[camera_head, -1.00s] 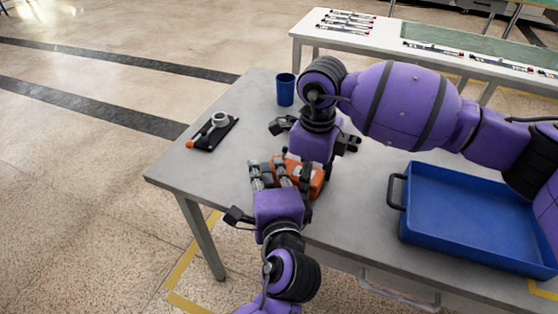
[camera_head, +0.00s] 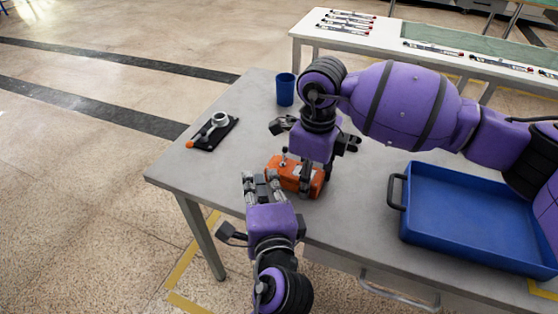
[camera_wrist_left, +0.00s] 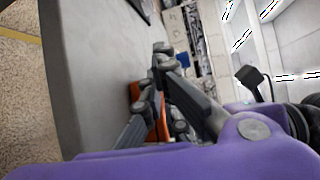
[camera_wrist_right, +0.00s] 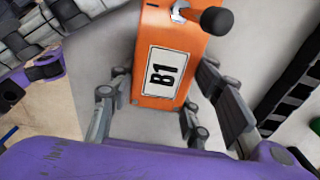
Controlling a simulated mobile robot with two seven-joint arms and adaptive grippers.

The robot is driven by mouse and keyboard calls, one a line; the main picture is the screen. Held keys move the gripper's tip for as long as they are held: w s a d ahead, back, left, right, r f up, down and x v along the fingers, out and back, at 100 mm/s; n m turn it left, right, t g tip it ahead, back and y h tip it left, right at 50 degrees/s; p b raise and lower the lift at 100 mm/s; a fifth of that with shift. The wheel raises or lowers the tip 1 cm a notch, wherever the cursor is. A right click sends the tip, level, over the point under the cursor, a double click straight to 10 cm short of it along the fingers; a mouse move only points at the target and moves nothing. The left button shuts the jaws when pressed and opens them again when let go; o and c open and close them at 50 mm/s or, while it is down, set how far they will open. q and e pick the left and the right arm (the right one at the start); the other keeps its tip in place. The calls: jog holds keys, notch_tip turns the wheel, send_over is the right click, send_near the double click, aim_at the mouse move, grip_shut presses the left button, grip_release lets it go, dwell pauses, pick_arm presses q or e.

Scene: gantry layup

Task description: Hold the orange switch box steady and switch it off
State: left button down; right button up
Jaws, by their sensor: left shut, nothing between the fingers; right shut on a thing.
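The orange switch box (camera_head: 287,173) sits on the grey table near its front edge. In the right wrist view the box (camera_wrist_right: 172,55) shows a white B1 label and a toggle lever with a black knob (camera_wrist_right: 216,20). My right gripper (camera_head: 308,178) is above the box and shut on it, one finger on each side. My left gripper (camera_head: 262,180) is just left of the box in the head view, shut and empty, apart from the lever (camera_head: 284,160). In the left wrist view the box (camera_wrist_left: 152,133) is partly hidden behind the left fingers (camera_wrist_left: 155,85).
A blue cup (camera_head: 285,89) stands at the back of the table (camera_head: 190,172). A black tray holding a white ring and an orange-ended tool (camera_head: 213,132) lies on the left. A blue bin (camera_head: 470,215) stands on the right.

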pick_arm(q)
jog(key=shift+s+a+f, duration=0.25)
jog(key=shift+s+f, duration=0.05)
jog(key=shift+s, duration=0.4)
jog(key=shift+s+a+f, duration=0.3)
jog(key=shift+s, duration=0.4)
jog(key=shift+s+a+f, duration=0.25)
jog(key=shift+s+f, duration=0.05)
jog(key=shift+s, duration=0.4)
pick_arm(e)
jog(key=o, duration=1.4)
jog(key=shift+r, duration=0.1)
